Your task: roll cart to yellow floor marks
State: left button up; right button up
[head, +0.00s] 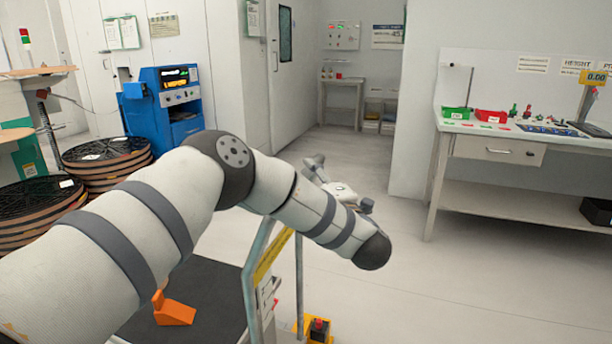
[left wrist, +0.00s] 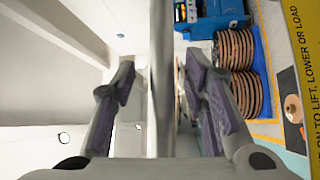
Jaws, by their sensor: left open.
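The cart shows at the bottom of the head view, with a grey upright frame (head: 255,295), a yellow label strip (head: 272,258) and a black deck (head: 215,290). An orange wedge-shaped piece (head: 175,312) is on the deck. My left gripper (head: 340,188) is at the top of the frame, partly hidden behind my forearm. In the left wrist view, the open left gripper (left wrist: 158,78) has a grey bar (left wrist: 162,110) between its fingers, with visible gaps on both sides. The cart's yellow sign (left wrist: 308,60) is at the right. Thin yellow floor lines (left wrist: 262,50) show beside the reels.
Stacked cable reels (head: 105,160) and a blue machine (head: 172,105) stand at left. A workbench (head: 490,140) with red and green bins stands at right. A small table (head: 341,82) is at the back. The middle floor (head: 400,270) is clear. A yellow-and-red block (head: 318,328) is low beside the frame.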

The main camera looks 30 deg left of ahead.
pick_arm(q)
jog(key=shift+x, duration=1.1)
grip_shut()
jog(key=shift+a+f, duration=0.1)
